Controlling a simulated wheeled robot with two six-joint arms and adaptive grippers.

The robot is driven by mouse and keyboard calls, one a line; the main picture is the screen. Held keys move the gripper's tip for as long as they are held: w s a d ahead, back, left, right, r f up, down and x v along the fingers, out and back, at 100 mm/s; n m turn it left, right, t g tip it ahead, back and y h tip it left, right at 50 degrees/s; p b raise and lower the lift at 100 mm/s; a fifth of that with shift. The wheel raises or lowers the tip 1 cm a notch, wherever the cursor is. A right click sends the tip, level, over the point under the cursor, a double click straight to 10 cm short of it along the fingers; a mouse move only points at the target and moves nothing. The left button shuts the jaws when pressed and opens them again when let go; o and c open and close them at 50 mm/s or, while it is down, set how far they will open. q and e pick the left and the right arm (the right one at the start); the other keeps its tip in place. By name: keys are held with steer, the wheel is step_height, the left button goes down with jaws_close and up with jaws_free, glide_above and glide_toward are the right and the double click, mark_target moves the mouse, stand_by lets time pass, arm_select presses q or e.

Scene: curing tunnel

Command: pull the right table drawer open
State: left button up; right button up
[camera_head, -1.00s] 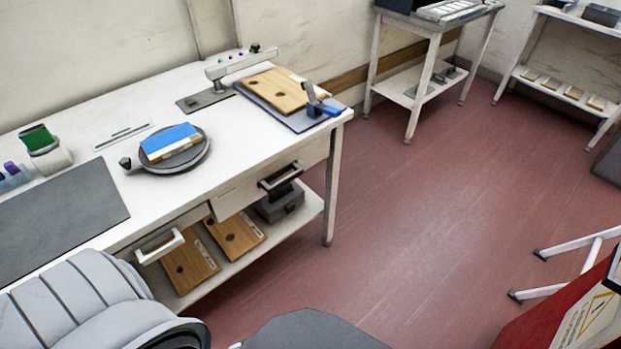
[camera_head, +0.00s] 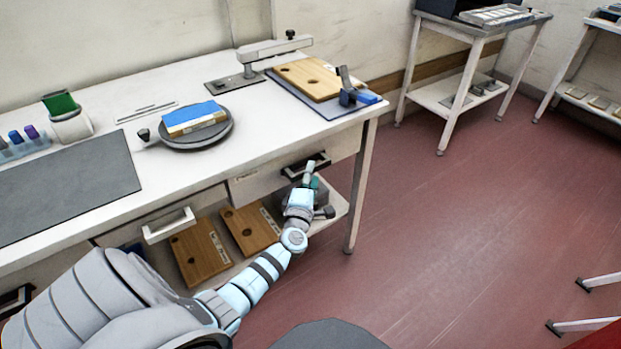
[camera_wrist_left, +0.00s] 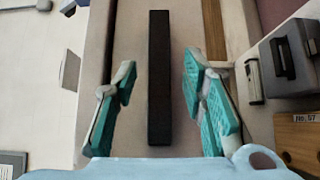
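The right table drawer (camera_head: 256,184) has a pale front with a dark handle (camera_head: 318,158) and looks closed under the right end of the white table (camera_head: 230,150). My left gripper (camera_head: 309,172) is at this handle, partly covering it in the head view. In the left wrist view the handle (camera_wrist_left: 159,110) is a dark upright bar. The two teal fingers of my left gripper (camera_wrist_left: 159,75) stand apart on either side of it, with a gap on each side. My right gripper is not in view.
Wooden boards (camera_head: 250,228) and a grey box lie on the shelf below. A turntable (camera_head: 205,134) with a blue-topped block stands on the table.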

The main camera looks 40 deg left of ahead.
arm_select(q)
steer(key=shift+w+a, duration=0.2)
steer(key=shift+w, duration=0.2)
jaws_close()
